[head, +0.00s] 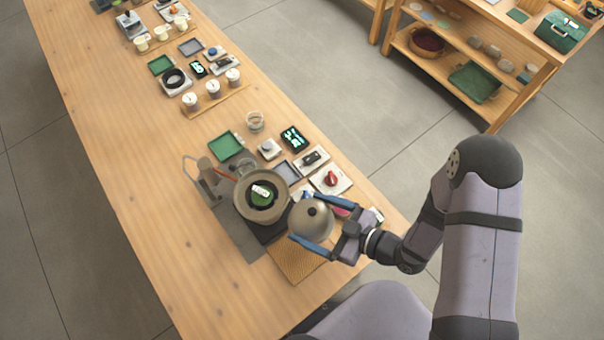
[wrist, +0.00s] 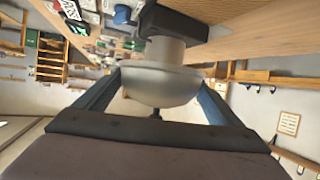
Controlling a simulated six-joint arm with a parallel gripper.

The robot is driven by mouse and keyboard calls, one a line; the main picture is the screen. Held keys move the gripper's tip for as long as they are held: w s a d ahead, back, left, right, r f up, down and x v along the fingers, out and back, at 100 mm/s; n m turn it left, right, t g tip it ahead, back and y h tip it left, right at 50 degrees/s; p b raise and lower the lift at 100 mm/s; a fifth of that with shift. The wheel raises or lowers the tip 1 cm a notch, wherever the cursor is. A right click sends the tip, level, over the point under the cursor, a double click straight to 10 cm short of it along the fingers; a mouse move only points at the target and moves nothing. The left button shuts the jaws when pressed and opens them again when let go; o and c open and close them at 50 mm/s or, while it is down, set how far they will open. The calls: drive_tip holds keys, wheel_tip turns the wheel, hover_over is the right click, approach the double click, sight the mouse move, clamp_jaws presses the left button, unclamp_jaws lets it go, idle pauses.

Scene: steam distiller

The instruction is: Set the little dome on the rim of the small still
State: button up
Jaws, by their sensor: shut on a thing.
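The little dome (head: 311,221) is grey-brown metal with a dark knob on top. My gripper (head: 308,222) is shut on it, with a blue finger on either side. The dome also shows between the fingers in the wrist view (wrist: 158,86). The small still (head: 262,197) stands just left of the dome in the head view. Its round rim is open on top, and something green with a white label shows inside. The dome is beside the rim, not over it. I cannot tell exactly how high the dome is held.
A woven tan mat (head: 297,262) lies below the gripper. A green tray (head: 226,146), a glass jar (head: 255,122), a dark display (head: 293,138) and a plate with a red knob (head: 331,179) lie behind the still. The table's left side is clear.

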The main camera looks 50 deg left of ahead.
drive_tip(key=w+a+r+m+t+b, duration=0.2)
drive_tip(key=w+r, duration=0.2)
drive_tip(key=w, duration=0.6)
wheel_tip(320, 180, up, 5)
drive_tip(key=n+g, duration=0.3)
hover_over(255, 188)
drive_tip(key=d, duration=0.2)
drive_tip(key=shift+w+a+f, duration=0.1)
drive_tip(key=shift+w+f, duration=0.1)
drive_tip(key=shift+w, duration=0.15)
drive_tip(key=shift+f+b, duration=0.2)
drive_tip(key=shift+b, duration=0.2)
drive_tip(key=shift+f+b, duration=2.15)
drive_tip(key=shift+f, duration=0.4)
